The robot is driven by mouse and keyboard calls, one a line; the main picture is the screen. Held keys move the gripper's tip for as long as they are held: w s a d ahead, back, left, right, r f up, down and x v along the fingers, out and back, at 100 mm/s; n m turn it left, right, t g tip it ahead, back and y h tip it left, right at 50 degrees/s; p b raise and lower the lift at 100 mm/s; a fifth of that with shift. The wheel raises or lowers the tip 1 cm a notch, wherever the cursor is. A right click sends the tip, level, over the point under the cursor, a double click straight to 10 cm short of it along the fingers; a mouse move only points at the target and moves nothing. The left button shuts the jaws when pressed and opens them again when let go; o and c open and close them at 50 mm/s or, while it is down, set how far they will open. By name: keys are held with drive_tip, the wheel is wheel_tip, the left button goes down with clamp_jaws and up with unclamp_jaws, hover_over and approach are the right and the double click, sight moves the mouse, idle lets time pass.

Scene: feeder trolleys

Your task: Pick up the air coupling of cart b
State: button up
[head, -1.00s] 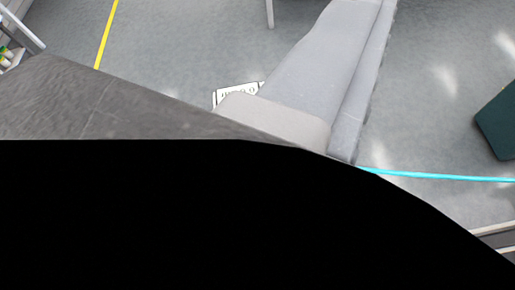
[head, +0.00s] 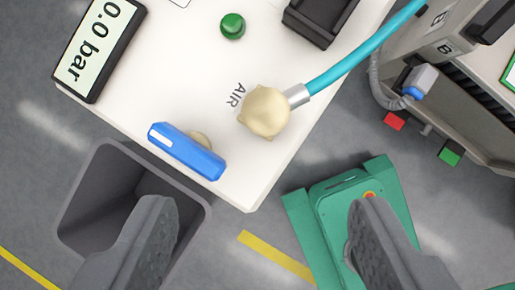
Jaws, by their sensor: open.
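Cart b (head: 465,60), marked with a "B" plate, stands at the upper right. A grey connector with a blue ring (head: 420,82), likely its air coupling, sits at the cart's near side with a grey coiled hose (head: 376,82) attached. My gripper (head: 262,208) is open and empty at the bottom of the head view, its two fingers wide apart. It is to the lower left of the connector and apart from it in the picture.
A white panel (head: 165,80) carries a "0.0 bar" display (head: 98,45), a green button (head: 232,26), a blue lever (head: 187,152) and a beige fitting (head: 265,112) marked AIR, with a cyan hose (head: 365,48). A grey bin (head: 90,195) and green unit (head: 325,215) stand below.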

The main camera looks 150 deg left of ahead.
sight(265, 115)
drive_tip(key=b+x, duration=0.2)
drive_tip(key=x, duration=1.1)
drive_tip(key=shift+w+d+f+b, duration=0.1)
drive_tip(key=shift+w+f+b, duration=0.1)
drive_tip(key=shift+f+b, duration=0.2)
drive_tip(key=shift+r, duration=0.15)
clamp_jaws()
